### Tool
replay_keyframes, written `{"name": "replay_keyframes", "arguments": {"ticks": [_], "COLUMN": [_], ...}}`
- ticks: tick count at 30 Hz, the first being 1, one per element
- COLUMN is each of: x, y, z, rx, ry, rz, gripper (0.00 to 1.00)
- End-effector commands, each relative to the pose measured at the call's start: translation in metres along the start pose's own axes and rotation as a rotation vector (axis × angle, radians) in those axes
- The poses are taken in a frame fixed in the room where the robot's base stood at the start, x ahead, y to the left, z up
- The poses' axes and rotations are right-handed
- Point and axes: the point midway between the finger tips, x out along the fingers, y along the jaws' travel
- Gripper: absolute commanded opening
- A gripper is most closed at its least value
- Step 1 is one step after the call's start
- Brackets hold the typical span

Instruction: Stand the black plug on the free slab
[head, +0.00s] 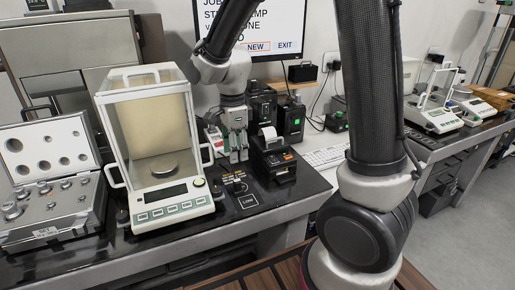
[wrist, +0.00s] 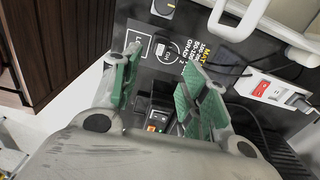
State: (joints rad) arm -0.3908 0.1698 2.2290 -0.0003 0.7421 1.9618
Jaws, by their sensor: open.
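My gripper (head: 236,156) hangs over the black bench between the glass-walled balance and the small printer. In the wrist view my gripper (wrist: 164,65) has its green-padded fingers apart, with nothing held between them. A small dark piece that may be the black plug (head: 238,187) lies on the bench just in front of the gripper, with a thin cable near it. In the wrist view a dark piece with cables (wrist: 233,57) lies right of the fingers; I cannot tell for certain that it is the plug. I cannot tell which surface is the free slab.
The balance (head: 172,200) stands left of my gripper, and an open weight case (head: 50,212) lies further left. The printer (head: 273,160) is close on the right. A white strip with a red switch (wrist: 262,88) lies right of the fingers. A keyboard (head: 326,157) lies beyond.

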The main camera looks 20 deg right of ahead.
Motion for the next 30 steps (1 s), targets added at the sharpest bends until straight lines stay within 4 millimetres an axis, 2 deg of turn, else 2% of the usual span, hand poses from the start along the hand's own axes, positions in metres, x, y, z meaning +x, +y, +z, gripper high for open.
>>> {"name": "replay_keyframes", "arguments": {"ticks": [4,8,12,15,18,21,24,30], "x": [-0.009,-0.044,-0.094,-0.120,-0.136,-0.143,-0.145,-0.146], "y": [0.003,0.019,0.060,0.098,0.134,0.163,0.182,0.193], "z": [-0.006,-0.034,-0.081,-0.110,-0.131,-0.145,-0.152,-0.156], "rx": [-0.038,-0.229,-0.595,-0.878,-1.130,-1.328,-1.460,-1.549], "ry": [-0.004,-0.014,0.011,0.065,0.137,0.208,0.259,0.293], "rz": [-0.012,-0.066,-0.162,-0.226,-0.270,-0.291,-0.296,-0.295], "gripper": [0.44,0.44,0.44,0.44,0.44,0.44,0.44,0.44]}}
